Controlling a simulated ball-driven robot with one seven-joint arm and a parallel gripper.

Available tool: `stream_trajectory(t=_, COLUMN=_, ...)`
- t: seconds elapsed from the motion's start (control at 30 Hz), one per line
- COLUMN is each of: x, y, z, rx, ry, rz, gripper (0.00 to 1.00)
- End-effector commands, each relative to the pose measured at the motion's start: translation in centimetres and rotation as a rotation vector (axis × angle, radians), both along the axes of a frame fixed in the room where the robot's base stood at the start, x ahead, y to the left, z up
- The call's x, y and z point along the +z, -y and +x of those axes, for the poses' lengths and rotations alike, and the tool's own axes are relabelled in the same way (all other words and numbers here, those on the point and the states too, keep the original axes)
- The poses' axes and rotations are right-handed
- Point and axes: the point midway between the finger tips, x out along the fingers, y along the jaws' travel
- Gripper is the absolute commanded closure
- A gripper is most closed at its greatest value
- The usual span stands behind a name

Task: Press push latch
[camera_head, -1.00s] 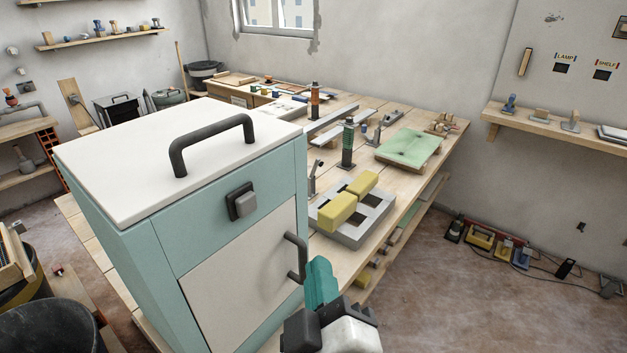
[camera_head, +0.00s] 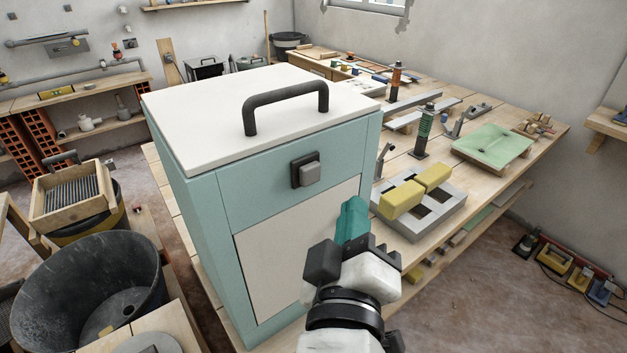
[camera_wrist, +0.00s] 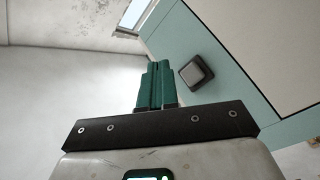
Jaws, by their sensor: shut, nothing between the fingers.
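The push latch (camera_head: 310,173) is a square grey button on a dark plate. It sits on the upper front panel of a pale teal cabinet (camera_head: 262,190), above the white door panel (camera_head: 290,255). My gripper (camera_head: 352,204) is in front of the cabinet, below and to the right of the latch in the head view. Its teal fingers are shut and hold nothing. In the wrist view the latch (camera_wrist: 196,73) is just right of the fingertips (camera_wrist: 155,66), with a gap in the picture. The door's handle is hidden behind my gripper.
A dark handle (camera_head: 286,103) stands on the cabinet's white top. Behind it is a workbench with a grey block (camera_head: 440,217) carrying yellow pieces, and a green tray (camera_head: 492,146). A large black bucket (camera_head: 85,290) stands at left.

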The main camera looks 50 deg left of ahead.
Motion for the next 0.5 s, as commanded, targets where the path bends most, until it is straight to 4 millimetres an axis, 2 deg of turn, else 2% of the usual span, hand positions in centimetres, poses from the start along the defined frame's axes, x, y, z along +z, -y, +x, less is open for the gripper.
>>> stream_trajectory(t=0.2, x=-0.2, y=-2.9, z=0.2, rx=0.001, ry=0.001, rz=0.000, gripper=1.00)
stream_trajectory(t=0.5, x=0.0, y=-4.9, z=0.4, rx=0.001, ry=0.001, rz=0.000, gripper=1.00)
